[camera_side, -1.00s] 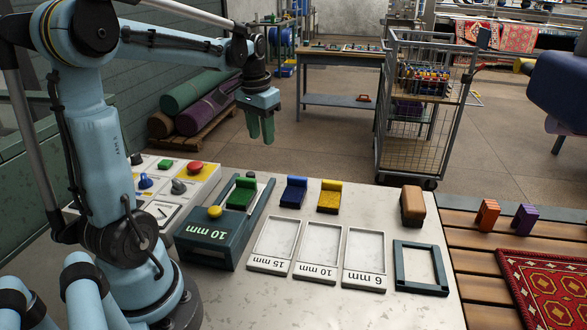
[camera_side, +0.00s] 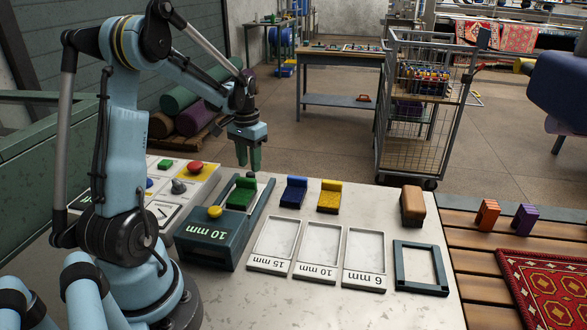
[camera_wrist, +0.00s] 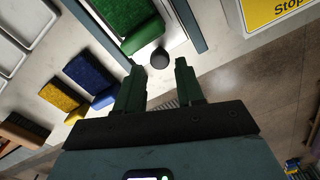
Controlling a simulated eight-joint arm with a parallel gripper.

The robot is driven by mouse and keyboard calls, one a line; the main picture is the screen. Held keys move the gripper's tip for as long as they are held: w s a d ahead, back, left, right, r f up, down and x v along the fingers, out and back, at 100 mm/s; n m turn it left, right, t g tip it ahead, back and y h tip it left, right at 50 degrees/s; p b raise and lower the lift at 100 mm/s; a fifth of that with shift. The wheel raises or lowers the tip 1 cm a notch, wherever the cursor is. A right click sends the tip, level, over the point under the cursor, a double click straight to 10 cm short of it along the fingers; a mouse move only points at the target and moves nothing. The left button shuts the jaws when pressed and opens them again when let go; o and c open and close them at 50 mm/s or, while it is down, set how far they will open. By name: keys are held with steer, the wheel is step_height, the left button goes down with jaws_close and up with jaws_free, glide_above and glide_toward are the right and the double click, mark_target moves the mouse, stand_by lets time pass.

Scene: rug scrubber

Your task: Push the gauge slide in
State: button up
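The dark green gauge (camera_side: 208,240) marked 10 mm sits on the bench, with a yellow button (camera_side: 215,211) on its near part. Its channel runs toward the back and holds a green block (camera_side: 241,193). A small black knob (camera_side: 251,175) is at the far end of the slide. In the wrist view the black knob (camera_wrist: 159,58) lies just beyond my fingertips, beside the green block (camera_wrist: 130,20). My gripper (camera_side: 248,164) points down just behind the knob, with nothing between its fingers. In the wrist view its fingers (camera_wrist: 158,75) are apart.
Blue (camera_side: 293,191) and yellow (camera_side: 329,196) blocks stand right of the gauge. Several labelled pale trays (camera_side: 276,219) lie in front. A control panel (camera_side: 182,176) with a red button is on the left. Open floor lies behind the bench.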

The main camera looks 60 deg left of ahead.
mark_target(250, 173)
steer(key=shift+f, duration=1.55)
jaws_close()
